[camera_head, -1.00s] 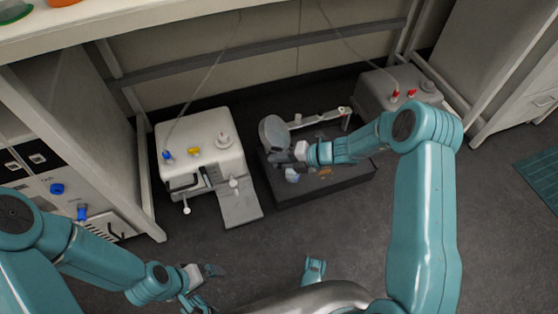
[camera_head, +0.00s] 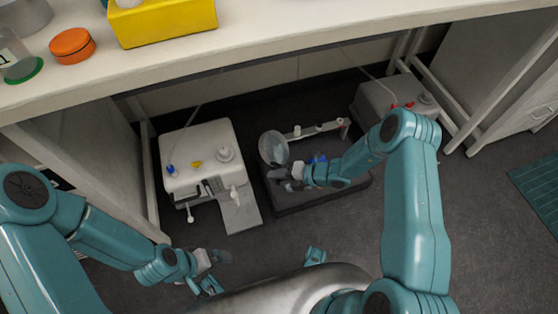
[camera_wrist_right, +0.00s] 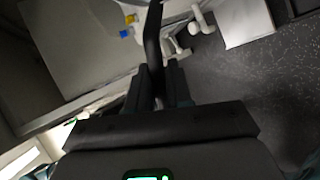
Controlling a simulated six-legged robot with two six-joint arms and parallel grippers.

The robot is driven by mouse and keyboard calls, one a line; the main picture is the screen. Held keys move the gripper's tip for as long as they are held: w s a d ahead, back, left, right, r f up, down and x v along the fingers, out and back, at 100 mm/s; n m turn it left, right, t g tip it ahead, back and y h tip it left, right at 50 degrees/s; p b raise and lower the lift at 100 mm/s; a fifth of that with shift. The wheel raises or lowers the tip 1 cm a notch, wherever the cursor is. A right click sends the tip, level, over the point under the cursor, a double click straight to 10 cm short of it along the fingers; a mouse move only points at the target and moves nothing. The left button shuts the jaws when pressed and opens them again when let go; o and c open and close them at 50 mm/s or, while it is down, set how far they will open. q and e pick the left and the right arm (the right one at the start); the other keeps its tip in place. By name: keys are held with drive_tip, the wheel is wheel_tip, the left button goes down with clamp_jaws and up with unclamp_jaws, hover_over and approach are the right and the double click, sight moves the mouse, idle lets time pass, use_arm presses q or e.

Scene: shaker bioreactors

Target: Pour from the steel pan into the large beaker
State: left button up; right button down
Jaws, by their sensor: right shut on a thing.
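The steel pan (camera_head: 273,148), a round grey vessel, is low in the space under the bench, above the dark platform. My right gripper (camera_head: 289,174) is shut on its handle; in the right wrist view the dark handle (camera_wrist_right: 153,42) rises between the fingers. The pan's inside is too small to read. A clear glass vessel with a green bottom (camera_head: 21,66) stands on the bench top at the far left, cut by the frame edge. I cannot tell whether it is the large beaker. My left gripper (camera_head: 220,257) is low left of centre, away from the pan; its jaw opening is unclear.
The bench top (camera_head: 300,43) spans the upper picture, with an orange lid (camera_head: 72,45) and a yellow box (camera_head: 170,22). Below it are a white machine (camera_head: 205,160), the dark platform (camera_head: 320,196) and a grey box (camera_head: 385,100). Open floor lies at right.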

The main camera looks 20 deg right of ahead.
drive_tip(key=shift+s+a+r+p, duration=0.15)
drive_tip(key=shift+s+r+p, duration=0.15)
drive_tip(key=shift+p, duration=0.15)
drive_tip(key=shift+s, duration=0.25)
drive_tip(key=shift+f+b, duration=0.2)
drive_tip(key=shift+b, duration=0.25)
drive_tip(key=shift+s+y+b, duration=0.1)
drive_tip(key=shift+y+b, duration=0.2)
use_arm(q)
drive_tip(key=shift+d+f+b, duration=0.1)
drive_tip(key=shift+f+b, duration=0.5)
drive_tip(key=shift+b, duration=0.1)
use_arm(e)
drive_tip(key=shift+s+d+t+y, duration=0.1)
drive_tip(key=shift+d+t+y, duration=0.4)
use_arm(q)
drive_tip(key=shift+f, duration=0.1)
drive_tip(key=shift+f+b, duration=0.15)
drive_tip(key=shift+b, duration=0.15)
use_arm(e)
drive_tip(key=shift+s+d, duration=0.1)
